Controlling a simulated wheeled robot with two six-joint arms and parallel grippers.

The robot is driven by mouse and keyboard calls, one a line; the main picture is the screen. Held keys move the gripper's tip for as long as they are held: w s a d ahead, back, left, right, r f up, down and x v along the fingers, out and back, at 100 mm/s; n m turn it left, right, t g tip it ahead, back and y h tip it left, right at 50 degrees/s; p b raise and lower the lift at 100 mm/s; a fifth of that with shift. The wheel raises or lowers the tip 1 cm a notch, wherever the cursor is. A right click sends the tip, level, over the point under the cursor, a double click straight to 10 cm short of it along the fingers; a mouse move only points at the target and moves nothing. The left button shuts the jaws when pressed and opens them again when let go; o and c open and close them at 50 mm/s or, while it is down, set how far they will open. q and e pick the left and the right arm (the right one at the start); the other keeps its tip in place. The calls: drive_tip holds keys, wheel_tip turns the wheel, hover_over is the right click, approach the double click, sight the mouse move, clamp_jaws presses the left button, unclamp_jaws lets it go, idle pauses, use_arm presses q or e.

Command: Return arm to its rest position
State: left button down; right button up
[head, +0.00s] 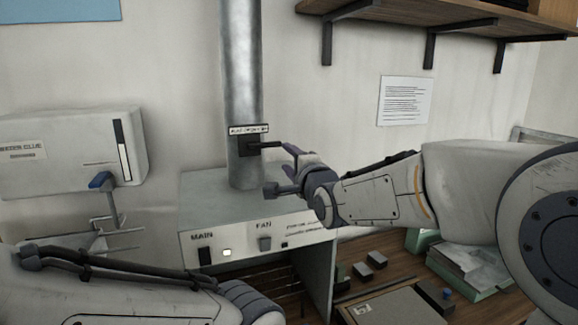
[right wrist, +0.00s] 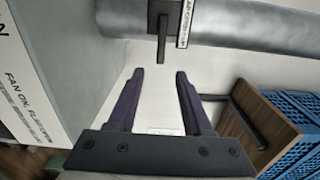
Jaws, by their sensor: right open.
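My right gripper (head: 278,168) is open and empty, in front of the metal pipe (head: 240,90). A dark lever (head: 264,145) sticks out of a labelled plate (head: 249,129) on the pipe, close to the upper finger in the head view. In the right wrist view the open fingers (right wrist: 159,74) point toward the lever (right wrist: 162,45). The lever lies just beyond the fingertips with a small gap and nothing is between the fingers. My right arm reaches in from the right. My left arm crosses the lower left; its gripper is not visible.
Below the pipe is a grey box (head: 205,207) with MAIN and FAN switches. A white wall unit (head: 65,152) with a blue tap handle is at left. A wooden shelf (head: 450,18) hangs at upper right. Green trays (head: 490,293) of papers and small blocks lie on the bench.

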drive_tip(key=s+d+f+n+g+h, duration=0.1)
drive_tip(key=s+f+n+g+h, duration=0.2)
drive_tip(key=s+f+n+g, duration=1.05)
drive_tip(key=s+d+f+n+g+h, duration=0.1)
drive_tip(key=s+d+f+n, duration=0.1)
drive_tip(key=s, duration=0.6)
drive_tip(key=s+d+f+n+g+h, duration=0.1)
drive_tip(key=s+d+f, duration=0.3)
drive_tip(key=s, duration=0.5)
drive_tip(key=s+d+f+n+g+h, duration=0.1)
drive_tip(key=s+d+f+n, duration=0.2)
drive_tip(key=s+f, duration=0.3)
drive_tip(key=s+n, duration=0.1)
drive_tip(key=s, duration=0.1)
drive_tip(key=shift+s+d+f+h, duration=0.15)
drive_tip(key=shift+s+d+h, duration=0.15)
drive_tip(key=shift+s+d, duration=0.05)
